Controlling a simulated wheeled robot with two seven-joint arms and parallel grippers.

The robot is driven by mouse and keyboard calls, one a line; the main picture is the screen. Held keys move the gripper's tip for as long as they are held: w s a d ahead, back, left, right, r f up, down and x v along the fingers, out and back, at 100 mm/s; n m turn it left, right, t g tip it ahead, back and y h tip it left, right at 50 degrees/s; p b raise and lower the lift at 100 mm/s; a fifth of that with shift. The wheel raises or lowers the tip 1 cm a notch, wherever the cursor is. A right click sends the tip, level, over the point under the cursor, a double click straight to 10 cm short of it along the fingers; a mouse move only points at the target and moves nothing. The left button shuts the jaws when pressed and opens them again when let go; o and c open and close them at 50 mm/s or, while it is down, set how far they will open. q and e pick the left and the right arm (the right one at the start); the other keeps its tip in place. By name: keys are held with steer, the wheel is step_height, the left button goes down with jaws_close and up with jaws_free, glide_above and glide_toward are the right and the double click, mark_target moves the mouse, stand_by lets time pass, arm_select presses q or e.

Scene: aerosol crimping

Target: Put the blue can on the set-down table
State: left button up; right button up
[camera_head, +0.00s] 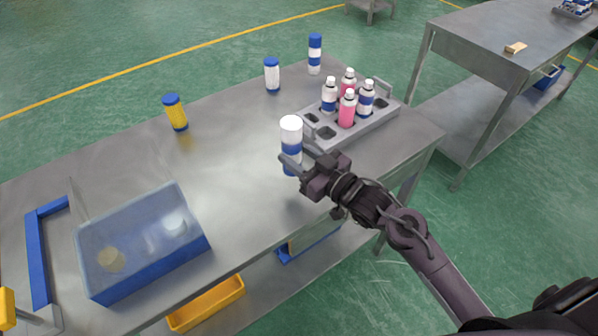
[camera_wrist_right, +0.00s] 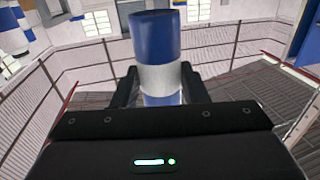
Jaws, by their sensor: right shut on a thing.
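My right gripper (camera_head: 296,160) is shut on a blue can with a white band (camera_head: 291,150). In the head view the can is upright, with a white top, at the front right part of the near metal table (camera_head: 225,140). I cannot tell whether its base touches the table. In the right wrist view the can (camera_wrist_right: 158,75) stands between the two fingers (camera_wrist_right: 158,90), blue above and below the white band. A second metal table (camera_head: 470,45) stands at the upper right; I cannot tell which is the set-down table. My left gripper is not in view.
A grey rack (camera_head: 380,126) with several white-capped bottles is close behind the held can. A yellow can (camera_head: 175,112), a white can (camera_head: 272,76) and another blue-banded can (camera_head: 315,54) stand along the far edge. A blue bin (camera_head: 150,270) with a clear cover is at front left.

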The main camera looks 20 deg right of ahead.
step_height(320, 180, down, 6)
steer(key=shift+f, duration=0.4)
steer(key=shift+f, duration=0.15)
steer(key=o, duration=1.1)
steer(key=shift+c, duration=0.2)
